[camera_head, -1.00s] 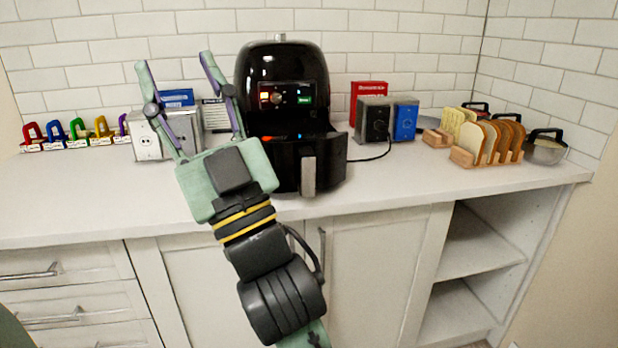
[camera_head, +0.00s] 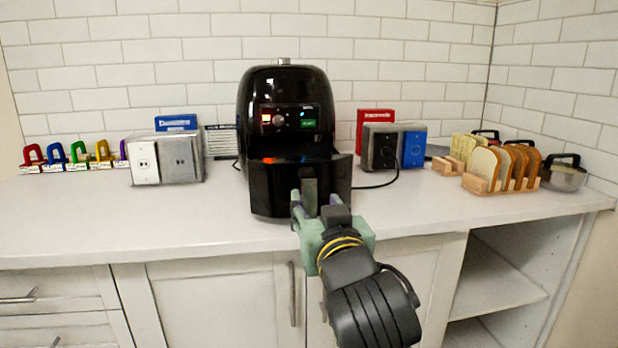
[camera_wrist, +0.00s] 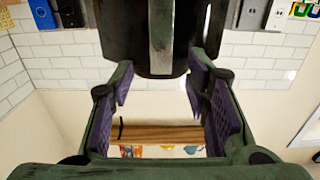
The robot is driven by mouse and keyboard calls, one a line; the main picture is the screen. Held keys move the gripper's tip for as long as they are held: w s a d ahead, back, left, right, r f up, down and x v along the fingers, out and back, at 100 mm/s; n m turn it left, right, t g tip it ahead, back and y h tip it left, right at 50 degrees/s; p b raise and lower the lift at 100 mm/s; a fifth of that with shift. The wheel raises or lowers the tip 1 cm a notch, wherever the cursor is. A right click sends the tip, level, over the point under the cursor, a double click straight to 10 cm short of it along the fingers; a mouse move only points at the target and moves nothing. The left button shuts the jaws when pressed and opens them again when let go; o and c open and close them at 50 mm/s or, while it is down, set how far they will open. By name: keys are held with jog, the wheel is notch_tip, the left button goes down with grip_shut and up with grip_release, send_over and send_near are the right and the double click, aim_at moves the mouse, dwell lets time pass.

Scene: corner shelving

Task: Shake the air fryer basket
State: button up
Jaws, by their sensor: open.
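The black air fryer (camera_head: 285,105) stands on the counter against the tiled wall. Its basket (camera_head: 272,190) forms the lower front and juts out past the upper body. A grey upright handle (camera_head: 309,188) is on the basket's front. My gripper (camera_head: 314,202) is open, low in front of the basket at the handle. In the wrist view the basket (camera_wrist: 118,30) and handle (camera_wrist: 161,38) fill the top middle. The fingers of my gripper (camera_wrist: 160,85) stand apart on either side of the handle's line, with visible gaps. The basket's inside is hidden.
Left of the fryer are a grey outlet box (camera_head: 180,158) and a row of coloured clips (camera_head: 78,155). The counter's front left is clear.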

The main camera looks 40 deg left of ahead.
aim_at(310, 191)
jog(key=shift+w+a+r+p, duration=0.35)
jog(key=shift+w+a+p, duration=0.35)
jog(key=shift+p, duration=2.45)
jog(key=p+x, duration=0.2)
jog(key=p, duration=0.1)
jog(key=shift+w+a+f, duration=0.1)
jog(key=shift+w+a, duration=0.05)
jog(key=shift+a, duration=0.25)
jog(key=shift+f+x, duration=0.2)
jog(key=shift+x, duration=1.1)
jog(key=shift+c, duration=0.3)
grip_shut()
